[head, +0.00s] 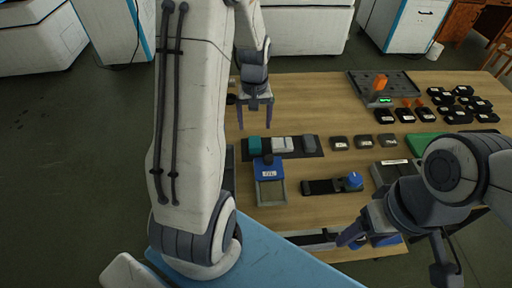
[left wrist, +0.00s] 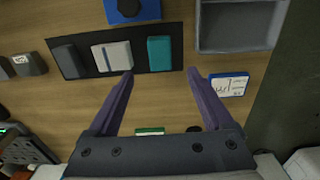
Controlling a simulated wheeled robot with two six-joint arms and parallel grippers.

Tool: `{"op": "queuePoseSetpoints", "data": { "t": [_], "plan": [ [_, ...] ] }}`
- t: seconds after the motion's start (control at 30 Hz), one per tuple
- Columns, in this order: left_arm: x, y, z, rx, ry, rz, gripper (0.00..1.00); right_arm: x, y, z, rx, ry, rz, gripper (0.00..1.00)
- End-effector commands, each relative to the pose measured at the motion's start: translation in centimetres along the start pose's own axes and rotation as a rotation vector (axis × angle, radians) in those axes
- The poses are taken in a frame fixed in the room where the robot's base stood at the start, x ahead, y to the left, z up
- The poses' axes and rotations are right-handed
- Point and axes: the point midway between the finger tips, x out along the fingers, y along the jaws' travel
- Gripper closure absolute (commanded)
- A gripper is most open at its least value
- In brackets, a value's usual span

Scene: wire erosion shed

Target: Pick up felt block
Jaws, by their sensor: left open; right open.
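A dark mat (head: 312,154) on the wooden table holds a teal block (head: 254,146), a pale grey-white block (head: 282,144) and a dark grey block (head: 310,144) in a row. None has a readable felt label, so I cannot tell by name which is the felt block. In the left wrist view the teal block (left wrist: 159,53) lies just beyond the space between my fingertips, with the white block (left wrist: 113,56) and dark grey block (left wrist: 69,61) to its left. My left gripper (head: 255,122) is open and empty above the table. My right gripper (head: 395,255) is open near the front edge.
Several black boxes (head: 461,103) and a tray with an orange piece (head: 380,84) are at the back right.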

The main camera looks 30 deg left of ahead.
Motion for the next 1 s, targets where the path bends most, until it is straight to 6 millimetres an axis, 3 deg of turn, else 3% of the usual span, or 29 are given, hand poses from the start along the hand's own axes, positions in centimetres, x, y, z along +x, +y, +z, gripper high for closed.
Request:
{"op": "queuePoseSetpoints", "data": {
  "t": [0.1,0.4,0.7,0.97,1.0],
  "plan": [
    [2.1,0.1,0.2,0.002,-0.005,-0.002,0.15,0.1,0.0,0.0,0.000,0.000,0.000,0.31],
    [4.8,0.1,0.2,0.004,-0.003,-0.001,0.15,0.1,0.0,0.0,0.000,0.000,0.000,0.31],
    [8.9,0.0,0.4,0.005,-0.003,-0.001,0.15,0.1,0.0,0.0,0.000,0.000,0.000,0.31],
    [9.3,0.1,0.4,0.005,0.000,0.000,0.15,0.1,0.0,0.0,0.000,0.000,0.000,0.31],
    [9.3,0.1,0.4,0.005,0.000,0.000,0.19,0.1,0.0,0.0,0.000,0.000,0.000,0.31]
  ]
}}
